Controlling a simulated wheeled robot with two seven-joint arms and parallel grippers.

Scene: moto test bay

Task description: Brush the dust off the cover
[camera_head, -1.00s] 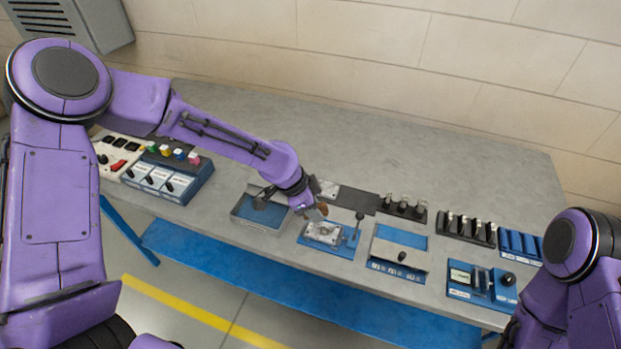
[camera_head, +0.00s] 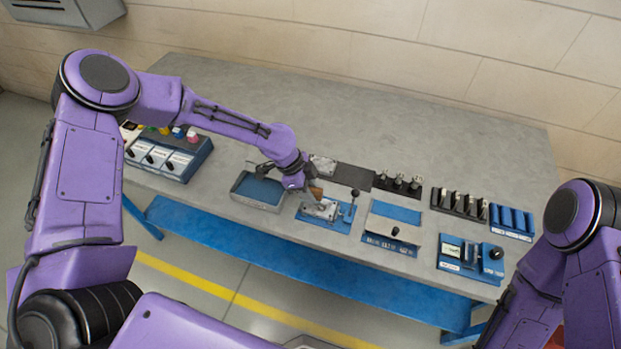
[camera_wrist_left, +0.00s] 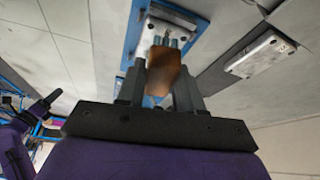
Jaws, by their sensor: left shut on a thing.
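The cover (camera_head: 318,211) is a silvery metal piece on a blue fixture (camera_head: 331,224) near the table's front edge. It also shows in the left wrist view (camera_wrist_left: 152,36), partly behind the brush. My left gripper (camera_head: 312,192) is shut on a brush with a brown wooden body (camera_wrist_left: 165,70), directly over the cover. The brush's bristle end points at the cover. I cannot tell whether it touches. My right arm is at the right edge of the head view, and its gripper is out of sight.
A blue-lined tray (camera_head: 258,191) stands left of the fixture. A black lever (camera_head: 354,197) rises at its right side. A silvery plate (camera_head: 323,165) lies behind. Blue panels and dark racks (camera_head: 460,203) stand to the right. The back of the table (camera_head: 400,120) is clear.

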